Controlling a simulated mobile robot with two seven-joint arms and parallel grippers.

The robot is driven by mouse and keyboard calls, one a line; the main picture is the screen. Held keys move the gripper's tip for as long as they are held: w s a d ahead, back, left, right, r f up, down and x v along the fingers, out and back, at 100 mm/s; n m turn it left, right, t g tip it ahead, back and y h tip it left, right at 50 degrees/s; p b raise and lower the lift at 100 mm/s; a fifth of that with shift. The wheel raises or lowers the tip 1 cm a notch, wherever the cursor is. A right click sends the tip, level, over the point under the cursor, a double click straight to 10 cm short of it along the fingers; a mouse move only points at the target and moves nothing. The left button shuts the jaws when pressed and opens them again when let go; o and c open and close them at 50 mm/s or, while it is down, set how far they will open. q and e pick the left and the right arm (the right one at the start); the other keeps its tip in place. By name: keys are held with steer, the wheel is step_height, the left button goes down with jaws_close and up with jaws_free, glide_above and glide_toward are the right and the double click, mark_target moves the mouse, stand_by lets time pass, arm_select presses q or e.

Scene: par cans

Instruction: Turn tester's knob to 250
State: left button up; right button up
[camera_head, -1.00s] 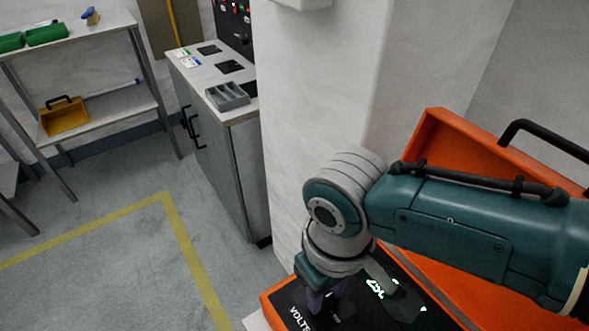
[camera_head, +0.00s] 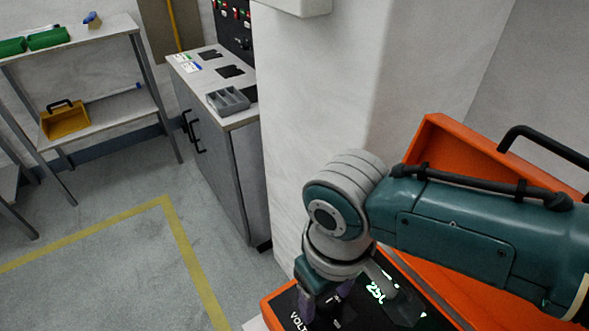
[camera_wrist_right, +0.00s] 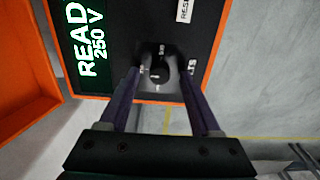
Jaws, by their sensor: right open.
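The tester is an orange case with a black panel (camera_head: 408,306) at the lower right of the head view. Its panel also shows in the right wrist view (camera_wrist_right: 132,20). Its lit green display (camera_wrist_right: 92,45) reads "READ" and "250 V", with the word possibly cut off. The dark round knob (camera_wrist_right: 158,72) sits on the panel beside the display. My right gripper (camera_head: 325,301) is open over the panel. In the right wrist view its two fingers (camera_wrist_right: 161,78) stand on either side of the knob, apart from each other. Whether they touch it I cannot tell. My left gripper is out of view.
The tester's orange lid (camera_head: 448,135) stands open behind my right arm. A white wall column (camera_head: 315,110) rises behind the tester. The floor between is clear.

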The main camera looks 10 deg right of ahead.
mark_target(325, 304)
step_height(325, 304, up, 9)
steer(key=p, duration=0.3)
steer(key=shift+r, duration=0.2)
